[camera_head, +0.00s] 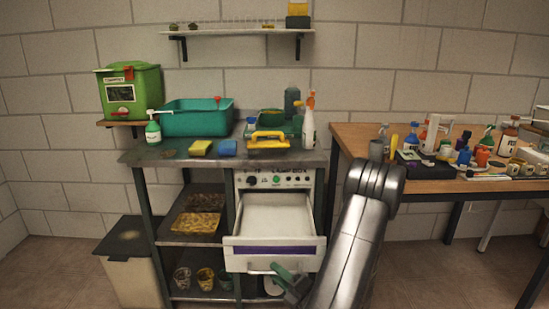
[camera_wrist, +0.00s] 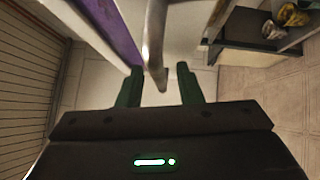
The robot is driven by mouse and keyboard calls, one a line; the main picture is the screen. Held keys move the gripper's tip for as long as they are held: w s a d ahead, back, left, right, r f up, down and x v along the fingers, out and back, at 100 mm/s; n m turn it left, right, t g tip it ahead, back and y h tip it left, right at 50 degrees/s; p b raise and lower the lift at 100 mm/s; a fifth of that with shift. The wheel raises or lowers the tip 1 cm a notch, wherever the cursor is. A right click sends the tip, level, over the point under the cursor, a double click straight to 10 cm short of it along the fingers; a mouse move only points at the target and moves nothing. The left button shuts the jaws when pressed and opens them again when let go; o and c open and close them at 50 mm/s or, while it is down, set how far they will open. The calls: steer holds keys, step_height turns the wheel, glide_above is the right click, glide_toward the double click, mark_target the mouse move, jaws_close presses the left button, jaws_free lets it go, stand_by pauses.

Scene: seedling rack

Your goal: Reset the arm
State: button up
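My gripper (camera_head: 279,271) is low at the front of the pulled-out drawer (camera_head: 273,243), just under its purple-striped front. In the wrist view my gripper (camera_wrist: 159,72) has its two green fingers spread apart. The metal drawer handle (camera_wrist: 156,45) runs down into the gap between the fingertips, with clear space visible on both sides. The fingers do not appear to close on it. The drawer is white inside and looks empty. My arm bends up and over to the right of the drawer.
A steel bench (camera_head: 178,156) carries a teal tub (camera_head: 195,122), sponges and bottles. A wooden table (camera_head: 360,137) crowded with bottles stands at the right. A lidded bin (camera_head: 128,270) stands at the left. Lower shelves hold a yellowish tray (camera_head: 196,222) and several cups.

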steer(key=shift+w+a+r, duration=0.1)
steer(key=shift+w+a, duration=0.3)
